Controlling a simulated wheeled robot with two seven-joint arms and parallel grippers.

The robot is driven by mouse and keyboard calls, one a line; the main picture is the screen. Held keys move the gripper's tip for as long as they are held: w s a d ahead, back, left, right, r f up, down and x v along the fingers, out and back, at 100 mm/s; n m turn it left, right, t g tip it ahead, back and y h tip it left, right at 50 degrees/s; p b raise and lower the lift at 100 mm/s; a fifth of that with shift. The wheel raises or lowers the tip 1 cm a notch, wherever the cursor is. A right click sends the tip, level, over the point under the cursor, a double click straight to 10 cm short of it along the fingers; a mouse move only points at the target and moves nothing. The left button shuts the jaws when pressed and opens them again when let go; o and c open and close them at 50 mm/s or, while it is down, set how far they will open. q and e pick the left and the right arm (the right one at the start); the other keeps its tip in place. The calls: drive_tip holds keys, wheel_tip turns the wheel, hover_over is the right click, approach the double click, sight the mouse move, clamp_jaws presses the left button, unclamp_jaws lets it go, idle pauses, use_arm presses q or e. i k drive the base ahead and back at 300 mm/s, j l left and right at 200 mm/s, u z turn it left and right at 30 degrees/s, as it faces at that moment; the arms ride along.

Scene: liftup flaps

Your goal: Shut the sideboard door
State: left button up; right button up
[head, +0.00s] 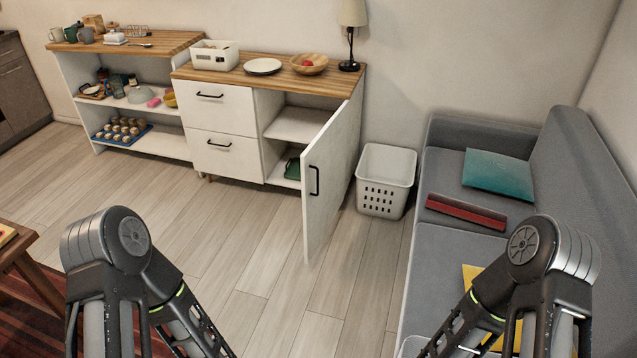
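The white sideboard (224,107) with a wooden top stands against the back wall. Its right-hand door (332,183) is hinged on the right and stands wide open, swung out toward me. The door has a black handle (314,181) near its free edge. Inside the open compartment are a shelf (297,124) and a dark green object (292,168) at the bottom. My two arms show at the lower left and lower right, well short of the door. Both grippers are outside the picture.
A white laundry basket (385,181) stands right of the open door. A grey sofa (450,262) fills the right side. A wooden table (22,262) is at the left edge. A lamp (351,30), bowl (309,64) and plate (263,66) stand on the sideboard. The middle floor is clear.

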sight(322, 162)
drive_tip(key=i+j+z, duration=0.1)
drive_tip(key=z, duration=0.3)
drive_tip(key=i+j+z, duration=0.1)
drive_tip(key=z, duration=0.35)
drive_tip(key=i+j+z, duration=0.1)
drive_tip(key=z, duration=0.3)
drive_tip(key=i+j+z, duration=0.1)
drive_tip(key=j, duration=0.4)
drive_tip(key=i+j+z, duration=0.15)
drive_tip(key=j, duration=0.35)
drive_tip(key=i+j+z, duration=0.1)
drive_tip(key=j, duration=0.4)
drive_tip(key=i+j+z, duration=0.15)
drive_tip(key=j, duration=0.35)
drive_tip(key=i, duration=0.05)
